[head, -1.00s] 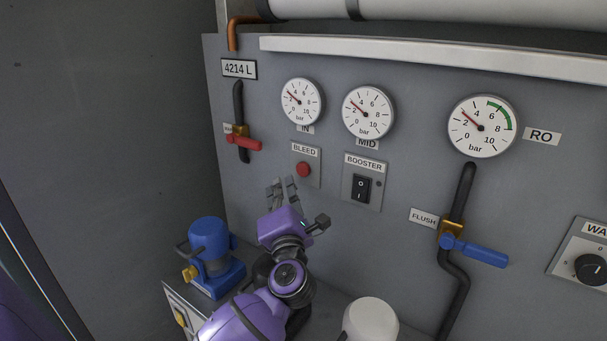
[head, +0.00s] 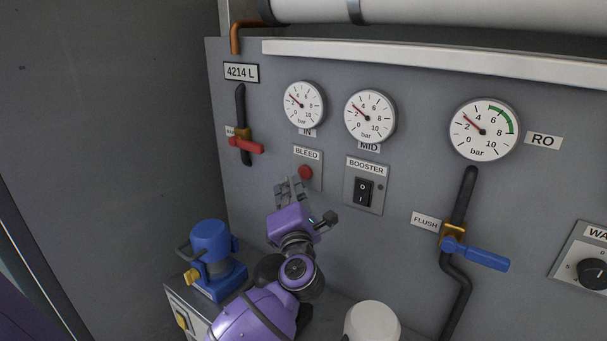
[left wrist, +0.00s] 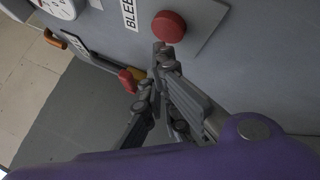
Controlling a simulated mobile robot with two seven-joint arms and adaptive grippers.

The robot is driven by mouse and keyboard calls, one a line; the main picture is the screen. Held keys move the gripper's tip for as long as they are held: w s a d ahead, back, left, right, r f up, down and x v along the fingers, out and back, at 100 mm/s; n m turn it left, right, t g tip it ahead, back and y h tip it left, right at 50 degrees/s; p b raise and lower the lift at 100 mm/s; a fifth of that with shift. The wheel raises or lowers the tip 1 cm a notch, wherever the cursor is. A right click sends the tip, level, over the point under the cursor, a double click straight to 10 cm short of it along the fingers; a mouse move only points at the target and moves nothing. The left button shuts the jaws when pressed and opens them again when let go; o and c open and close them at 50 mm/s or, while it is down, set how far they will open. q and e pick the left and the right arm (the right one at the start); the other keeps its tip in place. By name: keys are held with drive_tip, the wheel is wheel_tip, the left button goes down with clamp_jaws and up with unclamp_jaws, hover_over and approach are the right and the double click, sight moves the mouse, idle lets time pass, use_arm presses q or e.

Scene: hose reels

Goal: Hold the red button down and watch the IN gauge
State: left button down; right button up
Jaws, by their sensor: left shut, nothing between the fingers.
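The red button (head: 305,172) sits on a small plate under the BLEED label (head: 307,154) on the grey panel. It also shows in the left wrist view (left wrist: 169,27). My left gripper (head: 289,183) is shut and empty, its fingertips just below and left of the button. In the left wrist view the fingertips (left wrist: 155,66) come close to the button's edge; I cannot tell whether they touch it. The button looks raised. The round IN gauge (head: 304,105) is above, its red needle pointing up-left, a little above 2 bar. My right gripper is out of view.
The BOOSTER switch (head: 364,192) is right of the button. A red-handled valve (head: 246,145) is to the left. A blue pump (head: 212,258) stands below left and a white canister (head: 371,322) below right. The FLUSH valve's blue handle (head: 478,254) sticks out further right.

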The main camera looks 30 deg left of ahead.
use_arm(q)
drive_tip(key=shift+w, duration=0.2)
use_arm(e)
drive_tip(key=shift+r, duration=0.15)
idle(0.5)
use_arm(q)
drive_tip(key=shift+w, duration=0.25)
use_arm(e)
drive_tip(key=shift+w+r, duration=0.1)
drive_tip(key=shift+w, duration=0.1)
use_arm(q)
drive_tip(key=shift+w+d, duration=0.1)
drive_tip(key=shift+w, duration=0.45)
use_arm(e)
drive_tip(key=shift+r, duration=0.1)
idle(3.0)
use_arm(q)
drive_tip(key=shift+s+p, duration=0.65)
drive_tip(key=shift+s, duration=0.35)
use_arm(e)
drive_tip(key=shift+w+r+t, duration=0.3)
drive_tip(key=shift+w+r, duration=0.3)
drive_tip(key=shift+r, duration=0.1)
